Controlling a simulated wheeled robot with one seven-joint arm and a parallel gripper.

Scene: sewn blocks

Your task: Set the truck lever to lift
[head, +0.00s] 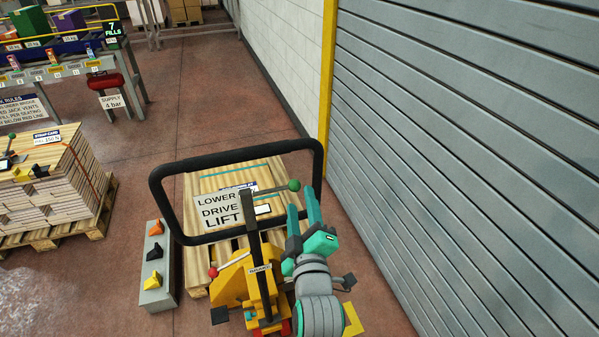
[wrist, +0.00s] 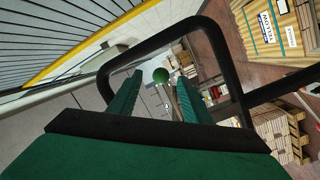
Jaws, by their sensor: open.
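The truck lever ends in a green ball knob (head: 294,185), at the right end of a thin rod by the handle column. The label plate (head: 219,212) behind it reads LOWER, DRIVE, LIFT from top to bottom. The rod stands nearest the upper part of the plate. My gripper (head: 305,206) is open, its teal fingers pointing up just beside the knob. In the wrist view the green knob (wrist: 160,75) appears between the two fingertips, slightly beyond them. I cannot tell whether a finger touches it.
The truck's black loop handle (head: 236,155) surrounds the lever area. A red-knobbed lever (head: 213,272) sits lower on the yellow truck body (head: 232,284). A grey shutter (head: 470,130) stands close on the right. A grey box with wedges (head: 158,255) lies left.

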